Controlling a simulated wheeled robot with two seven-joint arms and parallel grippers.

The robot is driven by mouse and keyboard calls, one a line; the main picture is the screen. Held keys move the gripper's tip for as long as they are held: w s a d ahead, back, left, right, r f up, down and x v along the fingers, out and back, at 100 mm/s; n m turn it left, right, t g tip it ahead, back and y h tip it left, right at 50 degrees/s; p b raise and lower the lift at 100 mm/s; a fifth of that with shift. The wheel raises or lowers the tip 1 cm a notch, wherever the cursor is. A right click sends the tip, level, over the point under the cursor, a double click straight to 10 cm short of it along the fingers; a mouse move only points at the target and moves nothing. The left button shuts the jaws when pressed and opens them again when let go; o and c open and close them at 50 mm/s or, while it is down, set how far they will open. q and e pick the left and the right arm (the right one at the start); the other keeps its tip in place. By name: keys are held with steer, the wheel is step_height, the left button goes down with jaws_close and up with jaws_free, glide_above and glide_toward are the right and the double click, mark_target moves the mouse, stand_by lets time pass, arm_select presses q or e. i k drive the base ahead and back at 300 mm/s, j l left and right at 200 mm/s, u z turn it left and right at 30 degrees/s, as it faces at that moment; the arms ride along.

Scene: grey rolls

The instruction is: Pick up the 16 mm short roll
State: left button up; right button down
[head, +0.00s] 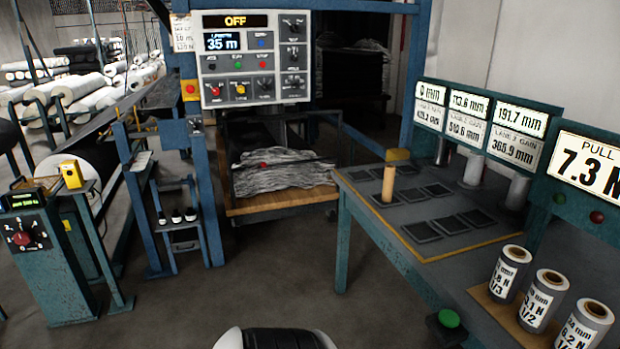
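Three short grey rolls with white labels and brown cores stand upright on a tan board at the lower right. They are a left roll (507,275), a middle roll (542,301) and a right roll (584,325), cut by the bottom edge. Each label has a figure in mm, but the leading digits are turned away or too small to read surely. I cannot tell which is the 16 mm roll. Neither of my grippers shows.
A teal-framed bench (400,240) holds several dark square pads (450,224) and an upright wooden peg (388,186). A green button (449,318) is left of the rolls. Displays (590,165) line the bench's back. Open floor (270,285) lies left of the bench.

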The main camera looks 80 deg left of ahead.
mark_target(389, 169)
steer(key=u, duration=2.05)
steer(key=i+j+u, duration=0.1)
steer(key=i, duration=0.4)
steer(key=i+j+u, duration=0.1)
steer(key=i+j, duration=0.2)
steer(key=i, duration=0.25)
